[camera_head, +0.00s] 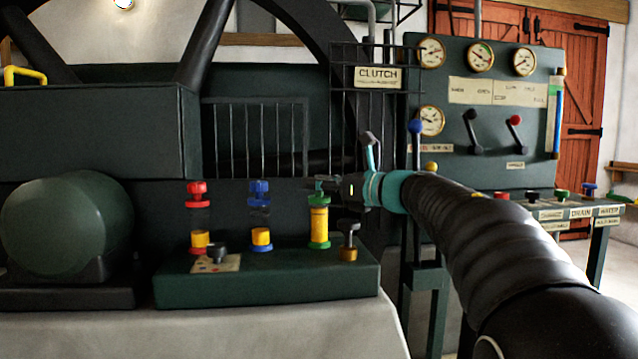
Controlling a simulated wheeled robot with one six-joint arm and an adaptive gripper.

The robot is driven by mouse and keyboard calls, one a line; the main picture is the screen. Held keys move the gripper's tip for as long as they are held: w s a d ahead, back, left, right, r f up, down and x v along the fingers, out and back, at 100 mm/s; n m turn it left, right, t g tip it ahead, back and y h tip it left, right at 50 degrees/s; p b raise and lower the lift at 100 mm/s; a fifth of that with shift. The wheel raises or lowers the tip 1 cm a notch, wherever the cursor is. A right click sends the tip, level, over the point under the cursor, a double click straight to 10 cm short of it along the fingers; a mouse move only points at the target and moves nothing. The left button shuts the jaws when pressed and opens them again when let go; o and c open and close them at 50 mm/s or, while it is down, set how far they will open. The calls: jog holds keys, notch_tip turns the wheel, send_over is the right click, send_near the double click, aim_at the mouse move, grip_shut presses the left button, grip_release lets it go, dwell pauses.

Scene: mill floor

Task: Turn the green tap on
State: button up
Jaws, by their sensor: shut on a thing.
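The green tap (319,201) tops an upright oiler with a yellow-filled glass and a green base, the rightmost of three on a dark green block. My gripper (322,185) reaches in from the right at the top of the green tap. Its jaws are shut on the tap, whose very top they partly hide. The tap's exact turn angle cannot be told.
An oiler with a red tap (196,187) and one with a blue tap (260,188) stand to the left on the green block (270,288). A small brass-based tap (350,243) stands close right. A gauge panel (500,120) with levers rises behind my arm.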

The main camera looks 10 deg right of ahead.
jog(key=o, duration=1.2)
jog(key=shift+c, duration=0.2)
jog(key=v, duration=1.2)
